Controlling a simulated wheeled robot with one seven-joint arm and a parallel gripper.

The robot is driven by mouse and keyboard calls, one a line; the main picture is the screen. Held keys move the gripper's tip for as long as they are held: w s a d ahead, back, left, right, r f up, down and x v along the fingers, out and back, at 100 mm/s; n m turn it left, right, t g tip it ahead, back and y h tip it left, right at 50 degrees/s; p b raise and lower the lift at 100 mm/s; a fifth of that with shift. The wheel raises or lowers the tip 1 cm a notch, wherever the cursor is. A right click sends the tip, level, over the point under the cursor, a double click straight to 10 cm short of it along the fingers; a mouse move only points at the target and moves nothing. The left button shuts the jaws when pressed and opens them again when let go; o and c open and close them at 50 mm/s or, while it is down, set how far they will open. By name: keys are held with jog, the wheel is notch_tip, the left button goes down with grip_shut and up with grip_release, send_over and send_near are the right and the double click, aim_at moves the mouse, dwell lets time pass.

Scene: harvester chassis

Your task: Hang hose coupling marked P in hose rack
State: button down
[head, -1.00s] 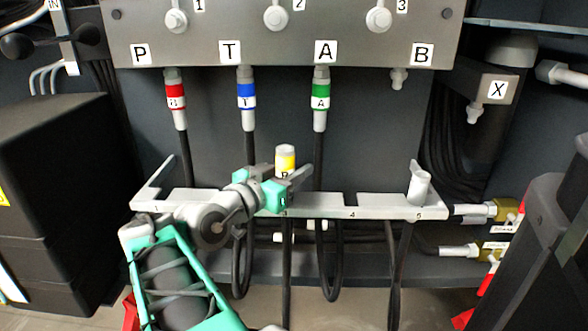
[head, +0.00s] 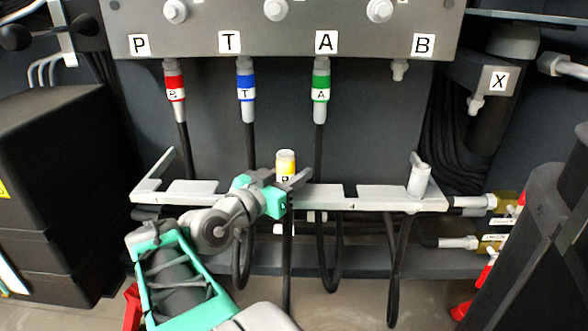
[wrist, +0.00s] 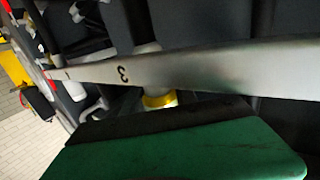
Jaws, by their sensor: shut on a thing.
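The coupling with a yellow band (head: 285,166) is held upright in my gripper (head: 283,184), which is shut on it. Its white label is partly hidden by the jaws; the letter could be P or B. Its black hose hangs below the rack. The grey hose rack (head: 387,199) has numbered places, and the coupling is at place 3. In the wrist view the yellow band (wrist: 160,100) shows close to the rack bar (wrist: 205,68), beside the upside-down number 3. A green jaw (wrist: 180,150) covers the foreground. I cannot tell whether the coupling is seated in the slot.
Red (head: 174,82), blue (head: 246,91) and green (head: 321,84) couplings hang from ports P, T and A. Port B (head: 399,70) has no hose. A grey piece (head: 419,181) stands at the rack's right end. A dark box (head: 60,190) is at left.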

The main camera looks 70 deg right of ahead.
jog(key=shift+f, duration=0.65)
jog(key=c, duration=1.3)
grip_release()
jog(key=o, duration=0.4)
jog(key=shift+f, duration=0.2)
